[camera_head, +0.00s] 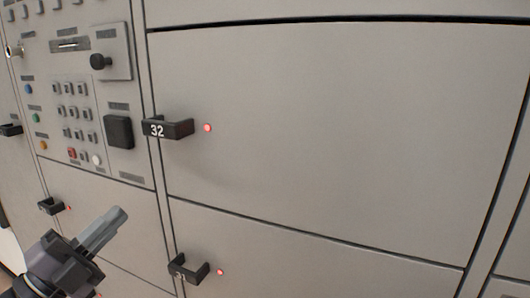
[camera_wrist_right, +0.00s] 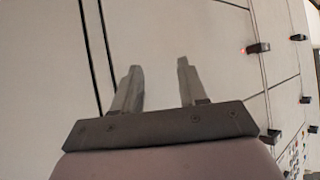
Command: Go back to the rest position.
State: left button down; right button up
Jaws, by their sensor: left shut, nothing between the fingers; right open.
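My left gripper (camera_head: 118,215) shows at the lower left of the head view, its fingers together with nothing between them. It is in front of the locker wall, below the control panel. My right gripper (camera_wrist_right: 158,75) shows in the right wrist view with its two fingers apart and nothing between them. A pale locker surface lies beyond its fingers. The right gripper is not in the head view.
A large locker door (camera_head: 340,130) with black handle 32 (camera_head: 168,129) and a red light fills the head view. Handle 31 (camera_head: 188,269) is below. A control panel (camera_head: 75,95) with buttons, a keypad and a black knob is at the left.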

pick_arm(q)
jog(key=s+d+f+n+g+y, duration=0.1)
jog(key=s+f+n+y, duration=0.25)
jog(key=f+n, duration=0.45)
jog(key=s+f+n+g+y, duration=0.2)
jog(key=f+n+y, duration=0.2)
jog(key=f, duration=0.8)
jog(key=s+d+f+n+g+y, duration=0.1)
jog(key=s+f+n+y, duration=0.25)
jog(key=f+n, duration=0.45)
jog(key=s+d+f+n+g, duration=0.1)
jog(key=s+d+f+g, duration=0.35)
jog(key=s+f, duration=0.5)
notch_tip(320, 180, up, 12)
jog(key=w+a+p, duration=0.2)
jog(key=p, duration=1.3)
jog(key=shift+r+p, duration=0.25)
jog(key=shift+p, duration=0.05)
